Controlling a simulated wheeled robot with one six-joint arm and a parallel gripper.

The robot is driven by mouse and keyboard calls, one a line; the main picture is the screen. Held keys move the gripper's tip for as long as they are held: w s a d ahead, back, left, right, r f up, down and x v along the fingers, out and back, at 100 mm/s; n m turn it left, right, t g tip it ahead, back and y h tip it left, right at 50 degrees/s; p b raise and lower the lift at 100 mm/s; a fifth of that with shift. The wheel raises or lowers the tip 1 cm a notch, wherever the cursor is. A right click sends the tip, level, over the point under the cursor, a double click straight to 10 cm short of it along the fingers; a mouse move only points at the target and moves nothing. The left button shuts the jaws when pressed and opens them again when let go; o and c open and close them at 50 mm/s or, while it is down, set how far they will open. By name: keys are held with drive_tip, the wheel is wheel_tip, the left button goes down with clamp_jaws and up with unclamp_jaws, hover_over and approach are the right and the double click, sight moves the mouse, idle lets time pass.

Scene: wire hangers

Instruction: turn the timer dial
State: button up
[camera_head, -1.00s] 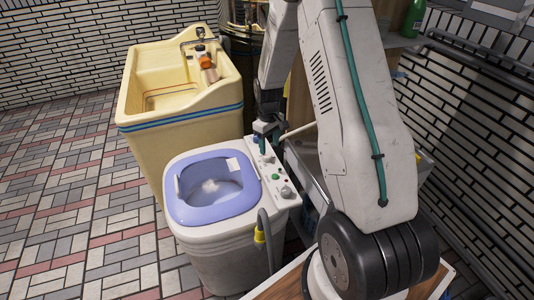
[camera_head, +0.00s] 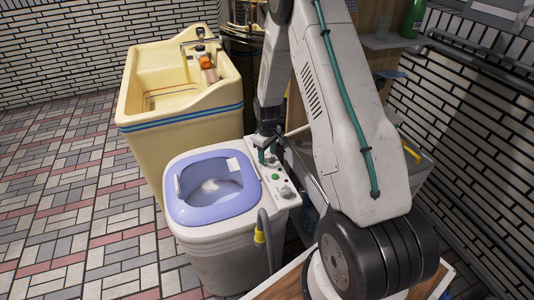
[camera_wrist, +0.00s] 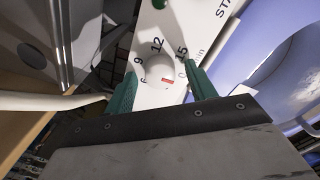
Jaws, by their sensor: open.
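The timer dial (camera_wrist: 160,72) is a round white knob with a red mark, on the white control panel of the small washing machine (camera_head: 228,240). Printed numbers such as 9, 12 and 15 ring it in the wrist view. My gripper (camera_wrist: 160,88) is open, with one green finger on the left side of the dial and one on the right. Small gaps seem to show beside the dial; whether either finger touches it I cannot tell. In the head view my gripper (camera_head: 266,152) is over the panel's far end and hides the dial.
A green button (camera_head: 275,177) and a grey knob (camera_head: 286,191) sit nearer on the panel. The blue-rimmed tub opening (camera_head: 190,215) is left of it. A yellow sink (camera_head: 180,122) stands behind. A grey hose (camera_head: 264,225) hangs in front.

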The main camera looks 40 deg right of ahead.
drive_tip(key=c, duration=1)
drive_tip(key=shift+m, duration=0.3)
drive_tip(key=m, duration=1.1)
drive_tip(key=o, duration=1)
drive_tip(key=shift+r, duration=0.1)
